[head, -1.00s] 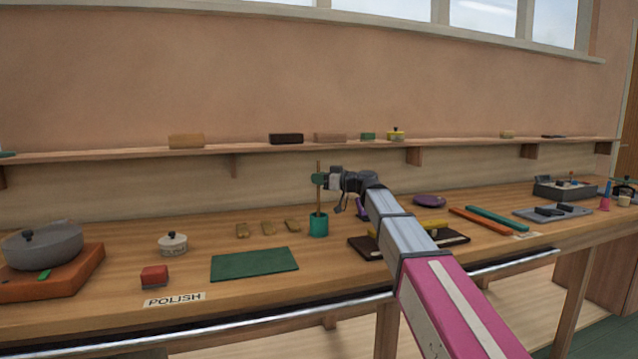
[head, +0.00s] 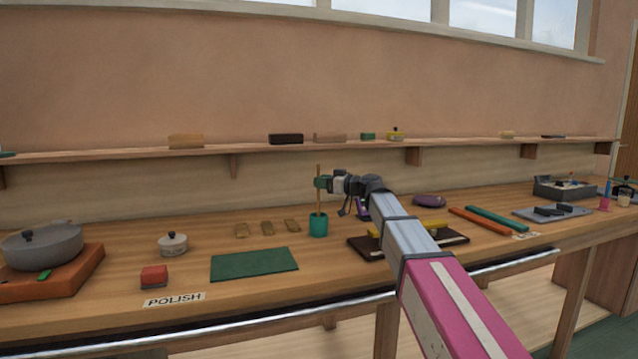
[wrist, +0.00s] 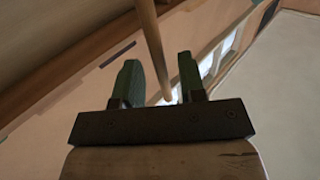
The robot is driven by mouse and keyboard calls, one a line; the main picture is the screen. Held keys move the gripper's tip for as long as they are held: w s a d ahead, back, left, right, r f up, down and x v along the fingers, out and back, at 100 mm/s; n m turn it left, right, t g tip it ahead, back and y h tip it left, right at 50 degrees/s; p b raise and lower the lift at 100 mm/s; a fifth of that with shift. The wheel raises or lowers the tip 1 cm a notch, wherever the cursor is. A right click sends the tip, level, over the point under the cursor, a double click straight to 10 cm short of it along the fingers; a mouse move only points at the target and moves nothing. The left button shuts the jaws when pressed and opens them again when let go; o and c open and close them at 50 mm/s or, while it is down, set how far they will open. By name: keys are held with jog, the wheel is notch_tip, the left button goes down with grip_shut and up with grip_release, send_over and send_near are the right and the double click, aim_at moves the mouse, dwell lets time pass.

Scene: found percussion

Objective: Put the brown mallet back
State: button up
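The brown mallet (head: 318,200) stands nearly upright in a teal cup (head: 318,227) on the bench. Only its thin brown stick shows; its lower end is hidden inside the cup. My gripper (head: 321,182) is at the upper part of the stick, above the cup. In the wrist view my two green fingers (wrist: 160,82) stand apart, with gaps beside the stick (wrist: 152,45) that runs between them. My gripper is open and does not hold the stick.
A dark tray (head: 455,237) with yellow pieces lies under my arm, right of the cup. A shelf (head: 240,149) runs along the wall behind.

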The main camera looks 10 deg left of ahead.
jog(key=v, duration=1)
jog(key=shift+d, duration=0.25)
